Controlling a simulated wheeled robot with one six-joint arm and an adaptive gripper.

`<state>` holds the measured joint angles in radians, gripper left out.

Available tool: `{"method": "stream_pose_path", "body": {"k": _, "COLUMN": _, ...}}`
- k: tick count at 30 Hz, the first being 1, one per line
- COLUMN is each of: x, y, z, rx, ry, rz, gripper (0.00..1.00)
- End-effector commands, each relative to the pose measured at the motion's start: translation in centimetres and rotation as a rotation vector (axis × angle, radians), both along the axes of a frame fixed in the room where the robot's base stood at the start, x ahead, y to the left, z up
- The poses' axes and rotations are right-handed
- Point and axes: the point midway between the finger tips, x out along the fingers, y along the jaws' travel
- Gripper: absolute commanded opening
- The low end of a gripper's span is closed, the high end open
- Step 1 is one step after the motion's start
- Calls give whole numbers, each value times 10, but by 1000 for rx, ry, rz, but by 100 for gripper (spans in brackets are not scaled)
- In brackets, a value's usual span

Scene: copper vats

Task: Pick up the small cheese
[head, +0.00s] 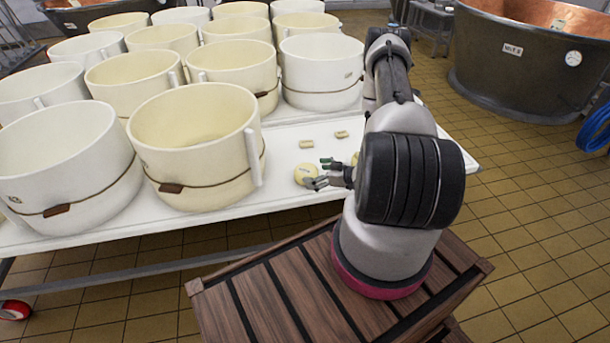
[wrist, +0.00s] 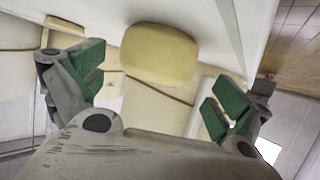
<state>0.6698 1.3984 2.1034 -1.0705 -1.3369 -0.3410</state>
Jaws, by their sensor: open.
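A small, rounded, pale yellow cheese (head: 305,174) lies on the white table near its front edge. My gripper (head: 319,172) is open beside it on its right, with its fingers pointing toward it. In the wrist view, a yellow rounded cheese (wrist: 160,53) sits ahead of and between the spread green-padded fingers of my gripper (wrist: 157,88). I see no clear contact with it. Another yellow piece (head: 354,157) is mostly hidden behind my arm. Two small pale blocks (head: 306,144) (head: 341,134) lie farther back on the table.
Several large cream and white tubs with handles crowd the table (head: 290,205), the nearest being a cream tub (head: 195,150) left of the cheese. A copper-lined vat (head: 505,75) stands on the tiled floor at the right. The table is clear around the small blocks.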

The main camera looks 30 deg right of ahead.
Motion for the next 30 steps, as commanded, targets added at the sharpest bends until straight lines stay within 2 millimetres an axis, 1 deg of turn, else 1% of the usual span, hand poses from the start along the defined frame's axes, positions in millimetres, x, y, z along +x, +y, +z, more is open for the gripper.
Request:
{"method": "stream_pose_path", "body": {"k": 3, "x": 18, "y": 7, "z": -5, "rx": -1, "ry": -1, "rz": 4, "gripper": 100}}
{"method": "stream_pose_path", "body": {"k": 7, "x": 33, "y": 15, "z": -11, "rx": -1, "ry": 1, "rz": 4, "gripper": 100}}
{"method": "stream_pose_path", "body": {"k": 11, "x": 40, "y": 17, "z": -14, "rx": 0, "ry": 1, "rz": 0, "gripper": 100}}
{"method": "stream_pose_path", "body": {"k": 16, "x": 40, "y": 17, "z": -14, "rx": -1, "ry": 1, "rz": -1, "gripper": 100}}
{"method": "stream_pose_path", "body": {"k": 17, "x": 40, "y": 17, "z": -14, "rx": -1, "ry": 1, "rz": -1, "gripper": 98}}
{"method": "stream_pose_path", "body": {"k": 21, "x": 40, "y": 17, "z": -14, "rx": -1, "ry": 1, "rz": -1, "gripper": 73}}
{"method": "stream_pose_path", "body": {"k": 23, "x": 40, "y": 17, "z": -14, "rx": -1, "ry": 1, "rz": -1, "gripper": 62}}
{"method": "stream_pose_path", "body": {"k": 24, "x": 40, "y": 17, "z": -14, "rx": -1, "ry": 1, "rz": -1, "gripper": 54}}
{"method": "stream_pose_path", "body": {"k": 27, "x": 40, "y": 17, "z": -13, "rx": 0, "ry": 0, "rz": -1, "gripper": 39}}
{"method": "stream_pose_path", "body": {"k": 30, "x": 40, "y": 17, "z": -13, "rx": -1, "ry": 1, "rz": -1, "gripper": 39}}
